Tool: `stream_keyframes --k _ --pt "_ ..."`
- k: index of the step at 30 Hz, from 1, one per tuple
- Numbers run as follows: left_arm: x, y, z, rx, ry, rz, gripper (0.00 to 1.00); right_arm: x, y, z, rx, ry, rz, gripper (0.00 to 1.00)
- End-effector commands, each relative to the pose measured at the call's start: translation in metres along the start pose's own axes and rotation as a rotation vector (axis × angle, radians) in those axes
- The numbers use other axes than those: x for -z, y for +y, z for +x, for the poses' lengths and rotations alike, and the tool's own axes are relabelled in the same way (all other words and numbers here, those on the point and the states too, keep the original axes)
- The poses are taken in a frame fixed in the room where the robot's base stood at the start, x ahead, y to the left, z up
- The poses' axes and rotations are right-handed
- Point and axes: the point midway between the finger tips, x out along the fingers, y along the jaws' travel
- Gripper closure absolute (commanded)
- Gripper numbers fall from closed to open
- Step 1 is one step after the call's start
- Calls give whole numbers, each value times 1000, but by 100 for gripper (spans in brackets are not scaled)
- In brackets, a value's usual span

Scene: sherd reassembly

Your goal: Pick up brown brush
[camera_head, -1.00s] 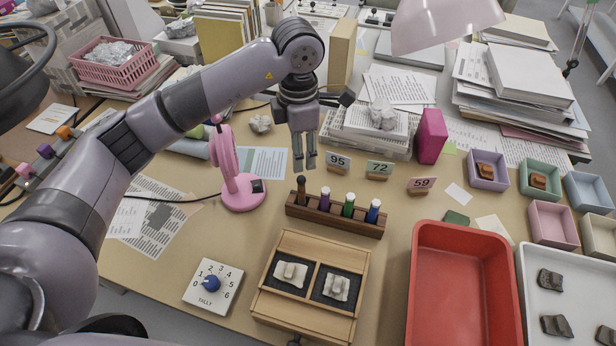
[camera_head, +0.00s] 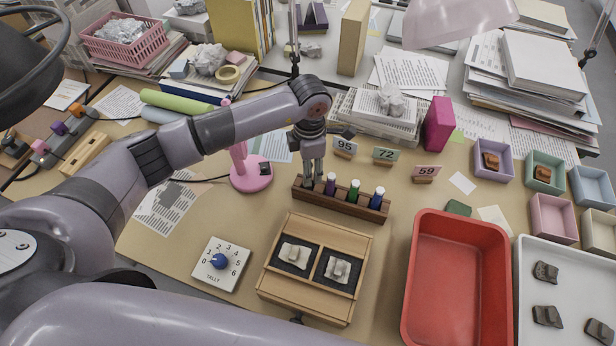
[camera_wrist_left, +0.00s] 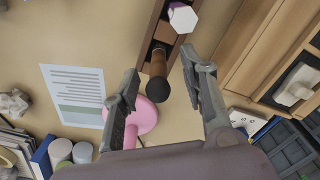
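The brown brush (camera_wrist_left: 158,72) stands in the end slot of the dark wooden rack (camera_head: 345,205), seen from above in the left wrist view with its dark round end toward the camera. My left gripper (camera_head: 314,176) is over the left end of the rack, pointing down, and largely hides the brush in the head view. In the left wrist view the left gripper (camera_wrist_left: 161,66) is open, with one finger on each side of the brush and visible gaps between. My right gripper is not in view.
Purple (camera_head: 330,184), green (camera_head: 354,190) and blue (camera_head: 377,197) items stand in the same rack. Number cards stand behind it. A pink lamp (camera_head: 250,178) is close on the left, a wooden sherd box (camera_head: 290,222) in front, a red tray (camera_head: 457,218) to the right.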

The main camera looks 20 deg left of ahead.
Motion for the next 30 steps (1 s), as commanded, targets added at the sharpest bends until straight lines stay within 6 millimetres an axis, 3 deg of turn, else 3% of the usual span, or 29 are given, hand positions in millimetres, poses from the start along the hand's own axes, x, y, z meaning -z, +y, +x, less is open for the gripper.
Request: stream_keyframes --k 4,9,17,30 --pt "4 0 20 4 4 -2 60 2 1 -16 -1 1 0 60" --pt "4 1 41 2 3 -1 60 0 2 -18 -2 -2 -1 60" --pt "4 2 45 0 1 0 60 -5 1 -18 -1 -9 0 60" --pt "4 2 44 0 1 -1 89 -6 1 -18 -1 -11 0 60"
